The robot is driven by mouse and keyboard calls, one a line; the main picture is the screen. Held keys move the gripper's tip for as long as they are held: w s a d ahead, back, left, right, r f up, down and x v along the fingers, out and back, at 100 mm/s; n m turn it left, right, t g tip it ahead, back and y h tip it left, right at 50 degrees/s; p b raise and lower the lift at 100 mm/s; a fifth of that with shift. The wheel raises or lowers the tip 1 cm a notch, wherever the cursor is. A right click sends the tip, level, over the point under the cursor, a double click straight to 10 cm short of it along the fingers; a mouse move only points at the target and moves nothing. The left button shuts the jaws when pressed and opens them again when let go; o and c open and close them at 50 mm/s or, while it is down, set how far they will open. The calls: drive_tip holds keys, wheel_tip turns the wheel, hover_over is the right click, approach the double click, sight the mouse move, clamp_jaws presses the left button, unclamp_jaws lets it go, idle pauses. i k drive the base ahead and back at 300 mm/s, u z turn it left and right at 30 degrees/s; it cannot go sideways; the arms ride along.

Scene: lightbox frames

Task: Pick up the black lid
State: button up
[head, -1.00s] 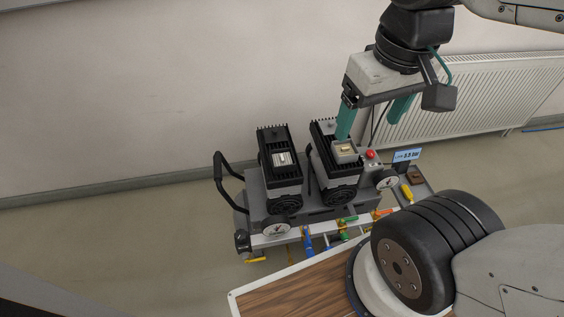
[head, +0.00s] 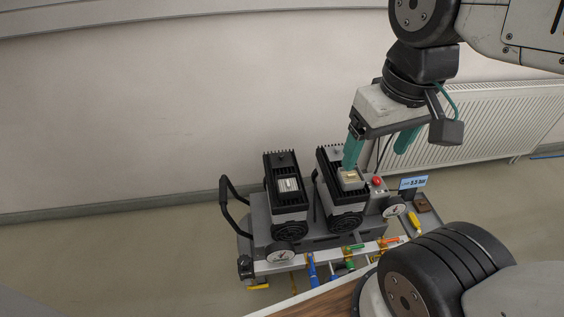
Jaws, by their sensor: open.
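Two units with black finned tops stand side by side on a grey cart (head: 262,222), the left unit (head: 270,172) and the right unit (head: 329,172). I cannot tell for certain which black part is the lid. Each has a small pale plate on top and a round black fan grille at its front. My gripper (head: 376,160) has two teal fingers, spread apart with nothing between them. It hangs over the right unit's right side. Its left finger covers part of that unit's top near the pale plate; I cannot tell if it touches. The right finger is farther right, before the radiator.
The cart carries a red button (head: 377,181), pressure gauges (head: 393,206), a small blue display (head: 413,183) and coloured valve handles along the front. A black handle (head: 226,196) sticks up at its left. A white radiator (head: 490,125) is on the wall behind. Floor is clear at left.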

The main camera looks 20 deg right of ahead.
sight(280, 160)
drive_tip(key=z, duration=0.95)
drive_tip(key=k, duration=1.55)
drive_tip(key=u, duration=0.55)
drive_tip(key=i, duration=1.7)
drive_tip(key=u, duration=0.05)
